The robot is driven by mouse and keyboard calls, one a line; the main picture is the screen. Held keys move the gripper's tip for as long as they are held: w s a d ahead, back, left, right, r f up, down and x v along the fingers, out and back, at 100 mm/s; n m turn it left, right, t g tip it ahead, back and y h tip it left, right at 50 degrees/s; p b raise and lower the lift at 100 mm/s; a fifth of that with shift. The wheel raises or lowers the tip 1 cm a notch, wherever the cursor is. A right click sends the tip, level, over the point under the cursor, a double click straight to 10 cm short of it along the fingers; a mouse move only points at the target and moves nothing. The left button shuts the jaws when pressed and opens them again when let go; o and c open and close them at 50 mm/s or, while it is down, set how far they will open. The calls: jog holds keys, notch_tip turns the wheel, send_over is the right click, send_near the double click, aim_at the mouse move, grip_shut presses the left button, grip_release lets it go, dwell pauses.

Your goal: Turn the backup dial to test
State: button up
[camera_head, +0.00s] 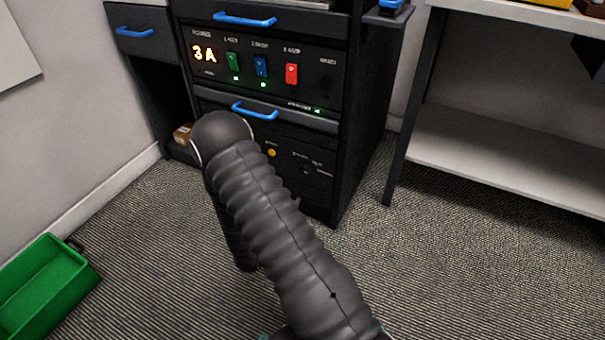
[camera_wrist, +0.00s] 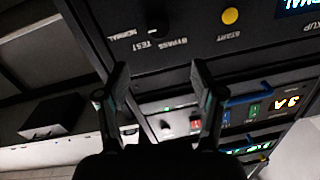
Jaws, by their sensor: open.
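The backup dial (camera_wrist: 158,24) is a dark round knob on a black panel at the top of the wrist view. The picture there is turned over. Labels NORMAL, TEST and BYPASS sit around the dial; I cannot tell which its pointer faces. A partly cut-off display (camera_wrist: 296,5) on that panel shows letters ending in "MAL". In the head view the dial (camera_head: 306,169) is small, on the lower panel. My gripper (camera_wrist: 160,82) is open and empty, its fingers apart below the dial in the wrist view, not visibly touching it. My arm hides the gripper in the head view.
A yellow START button (camera_wrist: 230,15) is beside the dial. Above that panel are a blue drawer handle (camera_head: 255,111) and green, blue and red switches (camera_head: 291,74). A green bin (camera_head: 45,285) stands on the floor at left. A white shelf (camera_head: 500,155) is at right, with clear carpet before it.

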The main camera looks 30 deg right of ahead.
aim_at(303, 171)
jog(key=x, duration=1.3)
jog(key=shift+w+d, duration=0.1)
jog(key=shift+d, duration=0.35)
jog(key=c, duration=1.1)
